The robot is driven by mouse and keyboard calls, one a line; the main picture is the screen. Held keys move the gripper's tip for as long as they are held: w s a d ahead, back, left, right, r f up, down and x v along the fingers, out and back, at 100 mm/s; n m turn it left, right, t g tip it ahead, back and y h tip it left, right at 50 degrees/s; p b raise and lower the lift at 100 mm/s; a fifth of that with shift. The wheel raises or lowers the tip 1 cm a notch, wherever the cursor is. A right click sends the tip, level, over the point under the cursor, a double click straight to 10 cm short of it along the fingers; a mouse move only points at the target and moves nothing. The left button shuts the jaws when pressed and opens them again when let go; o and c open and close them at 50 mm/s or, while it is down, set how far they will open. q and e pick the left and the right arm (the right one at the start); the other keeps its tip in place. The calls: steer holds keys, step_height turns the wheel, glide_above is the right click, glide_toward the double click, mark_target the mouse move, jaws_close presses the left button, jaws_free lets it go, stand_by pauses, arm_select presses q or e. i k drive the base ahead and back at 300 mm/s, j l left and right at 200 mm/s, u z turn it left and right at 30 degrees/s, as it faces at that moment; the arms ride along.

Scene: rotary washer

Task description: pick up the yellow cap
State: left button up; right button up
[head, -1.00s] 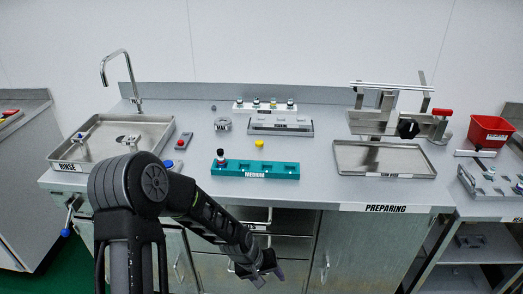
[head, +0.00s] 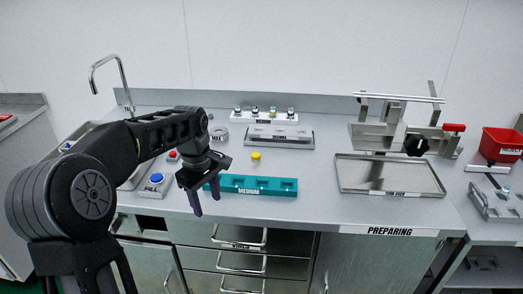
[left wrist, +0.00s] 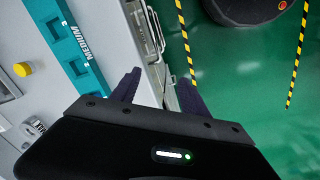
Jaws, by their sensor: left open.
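The small yellow cap (head: 256,156) sits on the grey counter, behind the teal rack marked MEDIUM (head: 262,192) and in front of a grey tray. It also shows at the left of the left wrist view (left wrist: 22,69). My left gripper (head: 206,198) is open and empty, with its fingers pointing down at the counter's front edge, to the left and in front of the cap. In the left wrist view its two fingers (left wrist: 158,88) stand apart with floor and cabinet front between and beyond them. My right gripper is not in view.
Behind the cap are a grey tray (head: 279,143) and a white rack (head: 265,116) with several vials. Blue and red buttons (head: 156,178) lie left of the gripper. A metal tray (head: 388,160) and a clamp stand are at right.

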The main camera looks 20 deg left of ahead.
mark_target(256, 157)
steer(key=i, duration=1.15)
